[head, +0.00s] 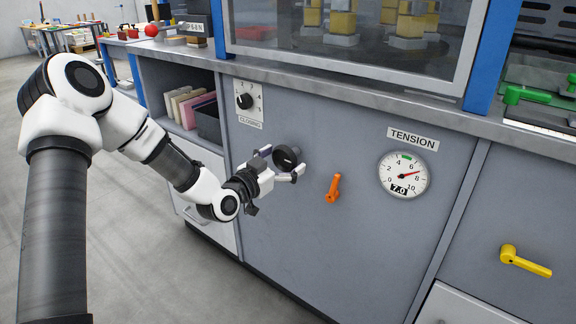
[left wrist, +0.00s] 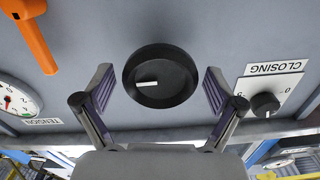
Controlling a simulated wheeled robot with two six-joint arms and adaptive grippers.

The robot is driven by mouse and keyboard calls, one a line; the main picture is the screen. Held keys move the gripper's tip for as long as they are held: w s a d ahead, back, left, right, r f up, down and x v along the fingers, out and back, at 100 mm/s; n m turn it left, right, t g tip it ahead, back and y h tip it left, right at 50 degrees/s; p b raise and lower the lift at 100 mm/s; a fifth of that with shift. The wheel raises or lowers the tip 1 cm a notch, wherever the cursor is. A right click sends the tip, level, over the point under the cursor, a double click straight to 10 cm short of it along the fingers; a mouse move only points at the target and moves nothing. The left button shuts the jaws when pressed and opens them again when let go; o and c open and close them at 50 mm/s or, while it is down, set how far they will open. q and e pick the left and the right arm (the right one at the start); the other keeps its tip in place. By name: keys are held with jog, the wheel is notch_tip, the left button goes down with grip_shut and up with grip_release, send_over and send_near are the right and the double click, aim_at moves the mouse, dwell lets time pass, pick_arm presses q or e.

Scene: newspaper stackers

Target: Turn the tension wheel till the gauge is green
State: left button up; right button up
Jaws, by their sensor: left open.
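The tension wheel is a round black knob (head: 288,158) with a white mark, on the grey cabinet front. It also shows in the left wrist view (left wrist: 160,76), centred between my fingers. My left gripper (head: 281,164) is open, with one finger on each side of the wheel and a visible gap to each in the wrist view. The white gauge (head: 404,175) under the TENSION label reads 7.0. Its red needle points up and right, clockwise of the short green band at the top of the dial. My right gripper is not in view.
An orange lever (head: 333,189) sits right of the wheel, and a small CLOSING knob (head: 244,101) is above left. A yellow handle (head: 525,261) is at the lower right. The counter edge (head: 330,75) overhangs the panel. The floor at left is clear.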

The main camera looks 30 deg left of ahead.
pick_arm(q)
jog(key=shift+w, duration=0.9)
jog(key=c, duration=1.1)
jog(key=shift+n, duration=0.5)
jog(key=n, duration=0.4)
jog(key=shift+r+n+p, duration=0.1)
jog(key=shift+n+p, duration=0.2)
jog(key=shift+p, duration=0.1)
jog(key=n, duration=1.2)
jog(key=shift+n, duration=0.4)
jog(key=n, duration=0.5)
jog(key=shift+r+n, duration=0.1)
jog(key=shift+n, duration=0.3)
